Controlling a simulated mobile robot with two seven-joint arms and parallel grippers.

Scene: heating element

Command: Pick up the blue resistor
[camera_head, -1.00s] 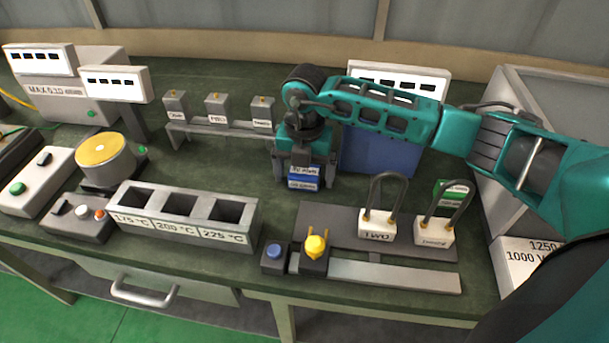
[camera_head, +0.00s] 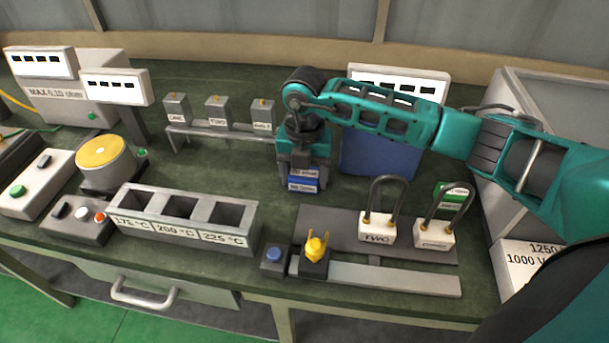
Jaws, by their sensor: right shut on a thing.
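The blue resistor (camera_head: 303,184) is a small blue block with white labels. It is at the middle of the bench in the head view, under my right gripper (camera_head: 303,168). My right gripper points down and is shut on the resistor, with its fingers partly hiding the upper part. I cannot tell whether the resistor touches the bench top. My left gripper is not in view.
Two labelled white blocks with dark loops (camera_head: 378,226) stand on a grey plate to the right. A three-slot temperature block (camera_head: 187,230) stands to the left. A blue box (camera_head: 378,158) is just behind and right of the gripper. Green bench top is clear around the resistor.

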